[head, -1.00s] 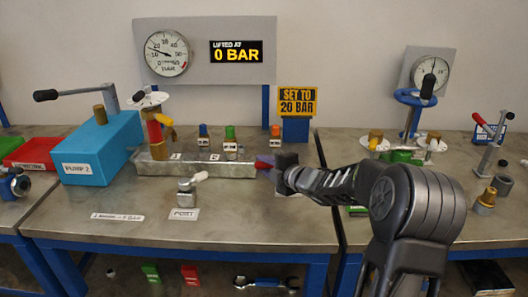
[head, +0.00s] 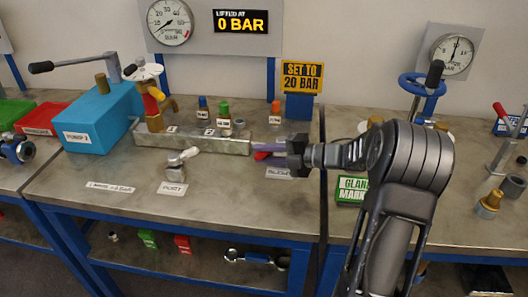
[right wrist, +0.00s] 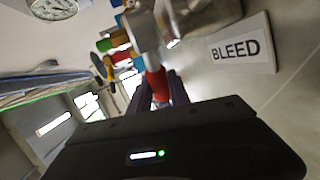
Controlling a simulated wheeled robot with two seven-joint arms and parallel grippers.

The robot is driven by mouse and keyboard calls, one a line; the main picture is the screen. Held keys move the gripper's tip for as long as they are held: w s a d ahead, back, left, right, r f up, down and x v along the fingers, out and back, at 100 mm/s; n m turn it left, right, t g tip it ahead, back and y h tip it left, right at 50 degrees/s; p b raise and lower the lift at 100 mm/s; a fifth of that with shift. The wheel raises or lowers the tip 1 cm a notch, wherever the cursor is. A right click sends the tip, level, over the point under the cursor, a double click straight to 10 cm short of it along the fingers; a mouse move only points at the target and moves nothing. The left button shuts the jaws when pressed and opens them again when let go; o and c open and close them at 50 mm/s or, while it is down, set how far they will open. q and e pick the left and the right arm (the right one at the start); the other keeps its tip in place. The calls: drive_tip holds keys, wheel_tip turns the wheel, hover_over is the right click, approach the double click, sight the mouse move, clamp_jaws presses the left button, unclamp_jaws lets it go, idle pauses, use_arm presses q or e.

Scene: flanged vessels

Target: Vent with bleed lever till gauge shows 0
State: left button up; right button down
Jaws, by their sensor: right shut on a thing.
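The bleed lever has a red handle (right wrist: 157,84) in the right wrist view, running from a metal valve body (right wrist: 143,30). A BLEED label (right wrist: 243,50) lies beside it. My right gripper (head: 266,151) is shut on the red handle at the right end of the metal manifold block (head: 195,142); its purple fingers lie on either side of the handle. In the head view the gripper mostly hides the lever. The round gauge (head: 169,22) stands on the back panel; its needle appears to point lower left, near the low end. My left gripper is out of view.
A yellow SET TO 20 BAR sign (head: 301,76) stands behind the gripper. The blue pump (head: 103,120) is at left, and a small valve with a pale lever (head: 179,162) stands in front of the manifold. The front bench strip is mostly clear.

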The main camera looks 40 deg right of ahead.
drive_tip(key=shift+f, duration=0.1)
drive_tip(key=c, duration=1.2)
unclamp_jaws()
